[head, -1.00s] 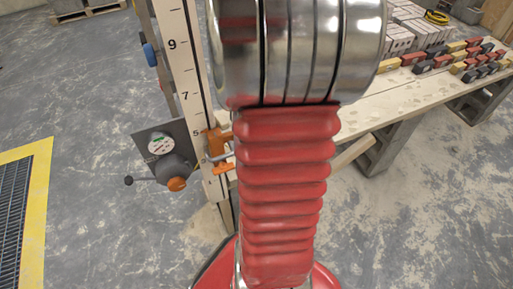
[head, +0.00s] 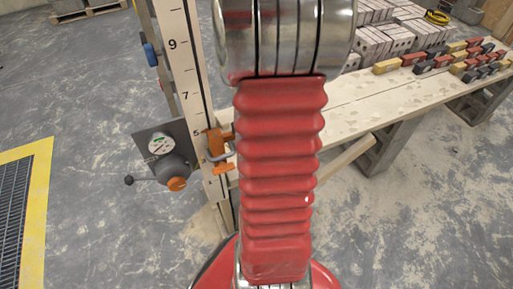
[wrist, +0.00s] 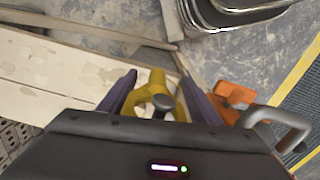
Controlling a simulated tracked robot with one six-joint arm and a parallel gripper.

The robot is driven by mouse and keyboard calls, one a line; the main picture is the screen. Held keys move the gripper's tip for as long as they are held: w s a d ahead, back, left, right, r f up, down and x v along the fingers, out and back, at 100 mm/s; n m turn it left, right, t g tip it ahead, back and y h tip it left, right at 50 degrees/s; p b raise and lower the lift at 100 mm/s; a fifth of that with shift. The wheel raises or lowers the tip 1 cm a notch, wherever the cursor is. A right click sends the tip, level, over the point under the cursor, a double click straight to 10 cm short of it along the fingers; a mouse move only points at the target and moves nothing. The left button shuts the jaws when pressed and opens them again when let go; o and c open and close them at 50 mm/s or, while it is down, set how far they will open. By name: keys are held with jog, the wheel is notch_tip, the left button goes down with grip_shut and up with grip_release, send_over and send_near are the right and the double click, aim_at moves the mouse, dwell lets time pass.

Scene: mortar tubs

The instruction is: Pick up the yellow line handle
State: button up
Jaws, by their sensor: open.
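The yellow line handle (wrist: 154,84) shows in the wrist view between the two fingers of my gripper (wrist: 158,78). It lies near the edge of the pale plank bench top, with a grey rounded piece at its near side. My gripper is open, with one dark finger on each side of the handle. Whether either finger touches it, I cannot tell. The handle's lower part is hidden by my gripper body. In the head view my red and silver arm covers this area, and neither handle nor gripper shows.
An orange clamp (head: 217,143) with a grey bar sits on the upright marked board (head: 183,70); the clamp is right of my gripper in the wrist view (wrist: 235,94). A dial box (head: 165,155) is beside the board. Bricks (head: 425,62) stand along the bench (head: 375,95).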

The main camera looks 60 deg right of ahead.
jog(key=shift+c, duration=0.3)
jog(key=c, duration=0.8)
